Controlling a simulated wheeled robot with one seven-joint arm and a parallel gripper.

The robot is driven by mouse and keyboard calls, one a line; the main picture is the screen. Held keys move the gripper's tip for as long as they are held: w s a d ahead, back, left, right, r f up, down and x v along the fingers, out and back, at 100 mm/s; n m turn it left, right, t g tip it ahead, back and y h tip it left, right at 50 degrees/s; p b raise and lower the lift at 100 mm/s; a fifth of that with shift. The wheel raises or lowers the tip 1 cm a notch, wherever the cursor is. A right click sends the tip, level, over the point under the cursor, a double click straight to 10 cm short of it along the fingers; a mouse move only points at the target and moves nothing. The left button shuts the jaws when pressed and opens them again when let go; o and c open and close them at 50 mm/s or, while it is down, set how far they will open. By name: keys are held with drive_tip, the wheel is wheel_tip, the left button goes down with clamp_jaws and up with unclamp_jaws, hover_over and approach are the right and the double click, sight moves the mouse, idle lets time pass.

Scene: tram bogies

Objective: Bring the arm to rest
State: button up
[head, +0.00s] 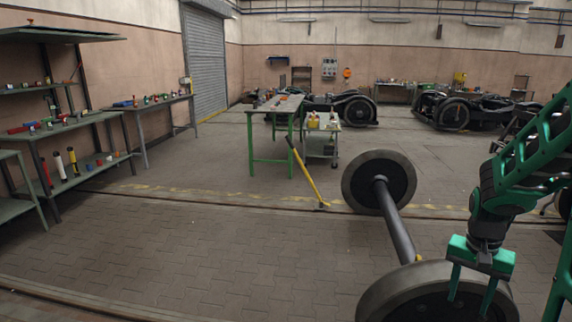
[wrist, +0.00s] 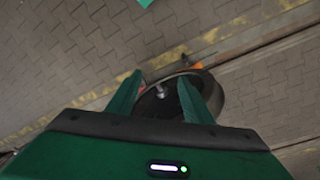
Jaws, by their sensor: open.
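My gripper (head: 472,287) is at the lower right of the head view, on my green and black arm. Its two green fingers point down and stand apart, with nothing between them. In the head view they overlap the near wheel of a wheelset (head: 399,225). In the wrist view the open fingers (wrist: 160,98) frame a dark wheel (wrist: 212,92) lying beyond them. I cannot tell the exact gap between the fingertips and the wheel.
A yellow-handled tool (head: 306,176) leans by a green workbench (head: 270,163). Loaded shelves (head: 95,163) line the left wall. Bogies (head: 452,113) stand at the back right. The paved floor (head: 190,243) at the left and middle is clear.

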drive_tip(key=s+a+r+n, duration=0.1)
drive_tip(key=s+a+r, duration=0.1)
drive_tip(key=s, duration=0.3)
drive_tip(key=s+a+r+n, duration=0.1)
drive_tip(key=s+a+r, duration=0.2)
drive_tip(key=s, duration=0.3)
drive_tip(key=s+a+r+n+y, duration=0.1)
drive_tip(key=s+a+r, duration=0.1)
drive_tip(key=s+r, duration=0.2)
drive_tip(key=shift+s+a+r, duration=0.15)
drive_tip(key=shift+s+a, duration=0.25)
drive_tip(key=shift+s, duration=0.55)
drive_tip(key=shift+w+f, duration=0.25)
drive_tip(key=shift+w, duration=0.4)
drive_tip(key=c, duration=0.3)
drive_tip(key=shift+s, duration=0.1)
drive_tip(key=shift+c, duration=0.5)
